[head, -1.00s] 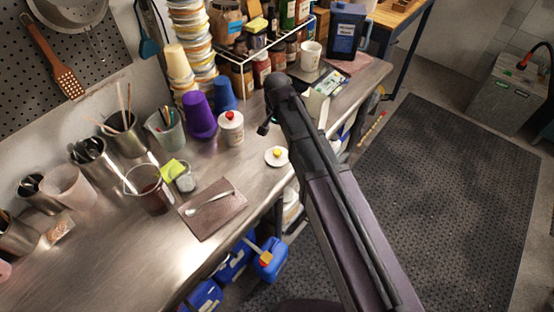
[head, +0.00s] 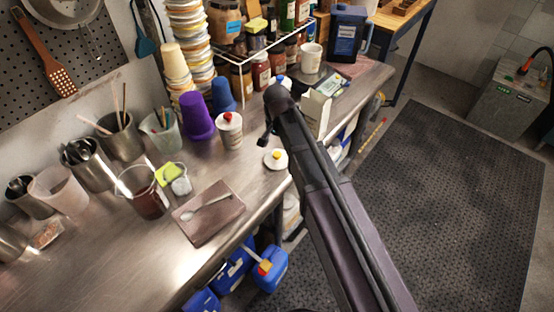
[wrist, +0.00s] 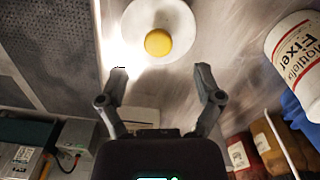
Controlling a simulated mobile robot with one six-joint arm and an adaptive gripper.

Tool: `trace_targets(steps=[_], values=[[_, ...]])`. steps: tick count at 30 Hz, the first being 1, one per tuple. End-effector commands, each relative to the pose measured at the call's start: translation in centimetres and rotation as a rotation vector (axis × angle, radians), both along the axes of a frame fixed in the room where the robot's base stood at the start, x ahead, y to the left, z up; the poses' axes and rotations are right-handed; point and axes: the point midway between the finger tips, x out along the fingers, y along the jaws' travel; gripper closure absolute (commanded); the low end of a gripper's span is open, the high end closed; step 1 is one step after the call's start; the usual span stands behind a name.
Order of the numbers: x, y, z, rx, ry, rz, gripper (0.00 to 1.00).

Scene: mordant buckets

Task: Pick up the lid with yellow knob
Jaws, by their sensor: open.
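The lid with yellow knob (head: 276,158) is a white disc lying flat on the steel bench near its front edge. In the wrist view the lid's white disc (wrist: 138,20) and round yellow knob show at the top, beyond my fingertips. My gripper (wrist: 161,72) is open and empty, its two fingers spread to either side below the knob in the picture. The fingers do not touch the lid. In the head view my arm hides part of the bench to the right of the lid, and my fingers show only as a small dark shape.
A white jar with a red knob (head: 229,130) stands behind the lid; it shows at the right in the wrist view (wrist: 295,52). A purple cup (head: 197,117) and blue cup (head: 222,95) stand behind it. A brown board (head: 209,222) with a spoon lies to the left. The steel around the lid is bare.

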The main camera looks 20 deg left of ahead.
Motion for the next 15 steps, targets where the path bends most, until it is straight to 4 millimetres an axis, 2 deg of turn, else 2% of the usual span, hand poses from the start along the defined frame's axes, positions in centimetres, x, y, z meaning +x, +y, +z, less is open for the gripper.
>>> trace_targets(steps=[8, 15], values=[[0.0, 0.0, -0.4, 0.000, 0.000, 0.000, 0.16], [-0.1, -0.1, -2.1, 0.000, 0.000, 0.000, 0.16]])
